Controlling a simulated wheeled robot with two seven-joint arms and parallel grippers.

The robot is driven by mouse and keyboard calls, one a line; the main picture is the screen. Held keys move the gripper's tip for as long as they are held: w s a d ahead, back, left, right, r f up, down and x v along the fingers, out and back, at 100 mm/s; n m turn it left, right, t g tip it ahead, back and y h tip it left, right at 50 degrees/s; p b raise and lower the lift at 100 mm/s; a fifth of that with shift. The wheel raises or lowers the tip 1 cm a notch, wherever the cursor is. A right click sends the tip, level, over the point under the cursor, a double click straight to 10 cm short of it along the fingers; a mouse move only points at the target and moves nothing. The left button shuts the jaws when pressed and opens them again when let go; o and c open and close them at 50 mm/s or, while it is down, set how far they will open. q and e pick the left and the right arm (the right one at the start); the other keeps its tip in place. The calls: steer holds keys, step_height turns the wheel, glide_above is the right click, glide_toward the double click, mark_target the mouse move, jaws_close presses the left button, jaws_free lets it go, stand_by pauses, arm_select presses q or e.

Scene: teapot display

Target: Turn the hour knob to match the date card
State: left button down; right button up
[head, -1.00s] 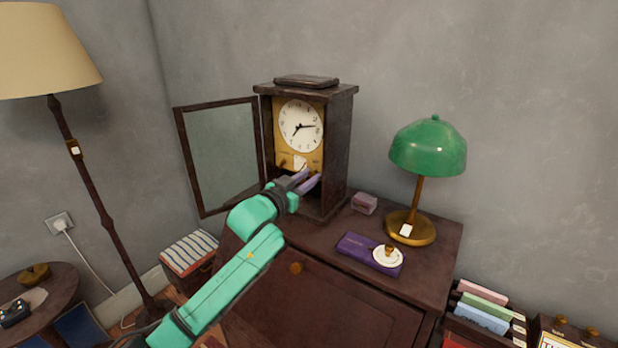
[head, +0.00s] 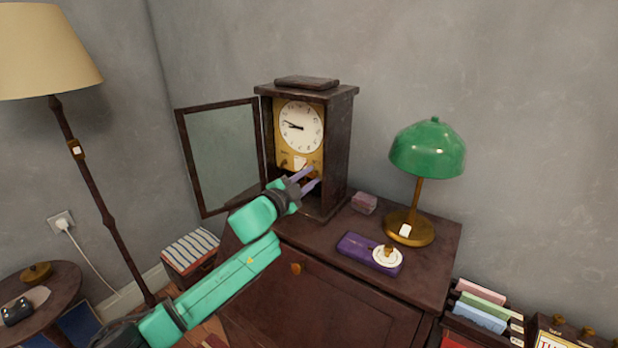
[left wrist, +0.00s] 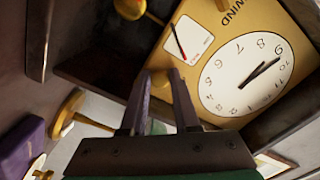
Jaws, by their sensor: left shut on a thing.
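The clock (head: 351,140) stands in a dark wooden case with its glass door open to the left. Its white dial (head: 312,118) has both dark hands pointing left, one slightly upward. On the gold plate below are a small white card (head: 300,164) and knobs. My left gripper (head: 315,177) is at the plate's lower right. In the left wrist view its fingers are shut on a gold knob (left wrist: 160,84), beside the small card with a red pointer (left wrist: 188,42). A box at the bottom right bears a white card with red letters (head: 556,341), cut off by the frame edge. My right gripper is out of view.
The open glass door (head: 222,155) stands left of my gripper. On the cabinet top (head: 432,265) are a green lamp (head: 428,150), a purple case (head: 355,246) and a small pink box (head: 364,204). A floor lamp (head: 80,165) stands at the left.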

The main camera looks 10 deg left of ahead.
arm_select(q)
steer(key=shift+f+m, duration=0.1)
steer(key=shift+m, duration=0.5)
steer(key=c, duration=0.7)
jaws_free()
steer(key=shift+o, duration=0.2)
steer(key=b+v, duration=0.4)
steer(key=v, duration=1)
steer(key=shift+s, duration=0.25)
steer(key=shift+a, duration=0.15)
